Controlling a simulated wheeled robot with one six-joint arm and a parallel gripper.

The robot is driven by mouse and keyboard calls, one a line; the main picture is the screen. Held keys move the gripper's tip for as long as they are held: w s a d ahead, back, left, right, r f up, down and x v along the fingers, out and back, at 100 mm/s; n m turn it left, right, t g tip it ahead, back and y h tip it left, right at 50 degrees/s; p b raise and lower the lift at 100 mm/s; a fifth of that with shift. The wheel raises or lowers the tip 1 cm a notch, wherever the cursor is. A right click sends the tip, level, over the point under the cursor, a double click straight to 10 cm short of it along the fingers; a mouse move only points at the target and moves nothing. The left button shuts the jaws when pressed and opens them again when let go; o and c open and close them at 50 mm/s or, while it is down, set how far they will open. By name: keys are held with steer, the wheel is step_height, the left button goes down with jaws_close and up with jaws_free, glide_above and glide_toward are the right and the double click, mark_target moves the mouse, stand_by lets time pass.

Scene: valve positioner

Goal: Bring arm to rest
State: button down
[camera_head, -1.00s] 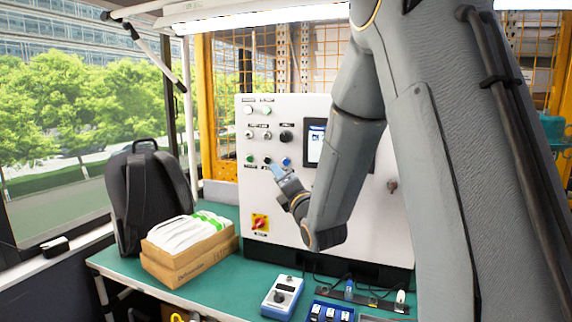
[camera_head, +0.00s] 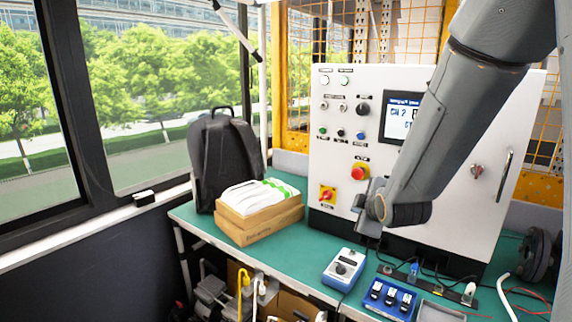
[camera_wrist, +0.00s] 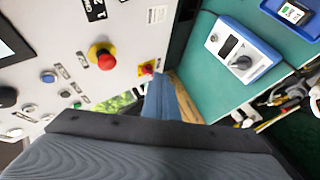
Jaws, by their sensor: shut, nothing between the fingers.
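My arm reaches down from the upper right in the head view, in front of a white control cabinet (camera_head: 450,225). My gripper (camera_head: 362,205) is at the arm's lower end, before the cabinet's lower front and below the red emergency button (camera_head: 358,172). In the wrist view my gripper's bluish fingers (camera_wrist: 162,88) are together with nothing between them. The emergency button (camera_wrist: 105,60) and a red-yellow rotary switch (camera_wrist: 146,68) show beyond them. I cannot tell any contact with the cabinet.
A green bench (camera_head: 290,258) carries cardboard boxes (camera_head: 250,228), a blue-white handheld device (camera_head: 344,268) and a blue tray (camera_head: 388,298). A black backpack (camera_head: 225,160) stands at the left. Cables (camera_head: 510,300) lie at the right. Bench space shows between boxes and device.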

steer(key=s+f+m+g, duration=0.3)
steer(key=s+m, duration=0.1)
steer(key=s, duration=0.4)
steer(key=s+f+m+g, duration=0.3)
steer(key=s+m+g, duration=0.1)
steer(key=s, duration=0.5)
steer(key=s+a+f+m+g, duration=0.1)
steer(key=s+f+m+g, duration=0.2)
steer(key=s+m, duration=0.3)
steer(key=s+g, duration=0.1)
steer(key=s, duration=0.2)
steer(key=shift+f, duration=0.15)
steer(key=shift+w+d, duration=0.1)
